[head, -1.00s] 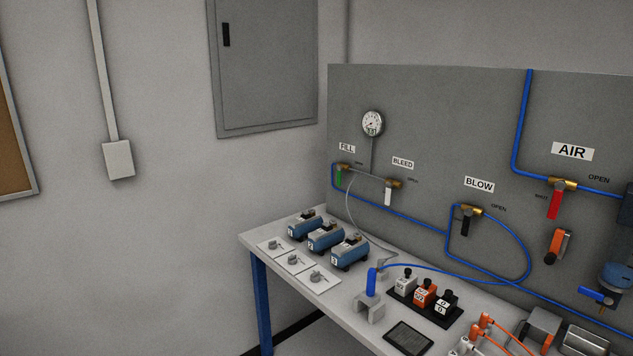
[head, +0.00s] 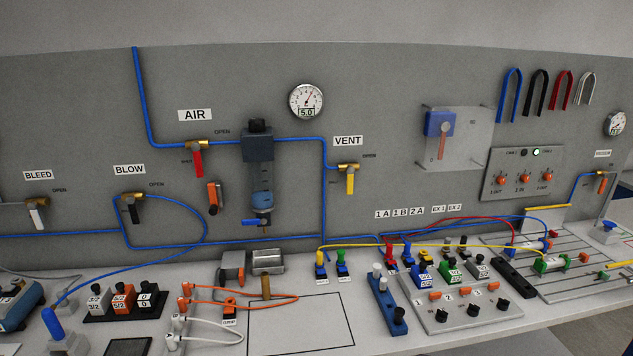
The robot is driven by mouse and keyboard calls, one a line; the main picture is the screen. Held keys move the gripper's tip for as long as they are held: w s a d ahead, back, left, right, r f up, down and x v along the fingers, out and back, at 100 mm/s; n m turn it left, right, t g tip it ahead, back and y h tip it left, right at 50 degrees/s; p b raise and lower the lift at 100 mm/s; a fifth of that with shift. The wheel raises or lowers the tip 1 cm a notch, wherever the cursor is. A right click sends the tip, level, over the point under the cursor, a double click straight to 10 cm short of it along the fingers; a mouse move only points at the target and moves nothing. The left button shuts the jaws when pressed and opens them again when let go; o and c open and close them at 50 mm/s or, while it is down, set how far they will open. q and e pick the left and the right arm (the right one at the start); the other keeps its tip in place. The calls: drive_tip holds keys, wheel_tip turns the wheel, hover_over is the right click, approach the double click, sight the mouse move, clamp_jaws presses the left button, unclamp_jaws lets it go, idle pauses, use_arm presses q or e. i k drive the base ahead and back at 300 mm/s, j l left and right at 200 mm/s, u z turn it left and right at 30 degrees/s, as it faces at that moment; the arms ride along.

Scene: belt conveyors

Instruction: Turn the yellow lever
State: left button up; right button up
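The yellow lever (head: 350,183) hangs straight down from a brass valve (head: 349,168) on the grey back panel, under the VENT label (head: 348,141). A blue pipe joins the valve from the left. Neither of my grippers shows in the head view, so nothing is seen touching the lever.
A red lever (head: 198,163) under AIR, a black one (head: 134,214) under BLOW and a white one (head: 36,219) under BLEED also hang down. Below the yellow lever, the bench (head: 235,340) holds blocks, tubes and a blue fitting (head: 386,303). The panel around the lever is fairly clear.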

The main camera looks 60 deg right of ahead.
sight(350, 170)
drive_tip(key=z, duration=2)
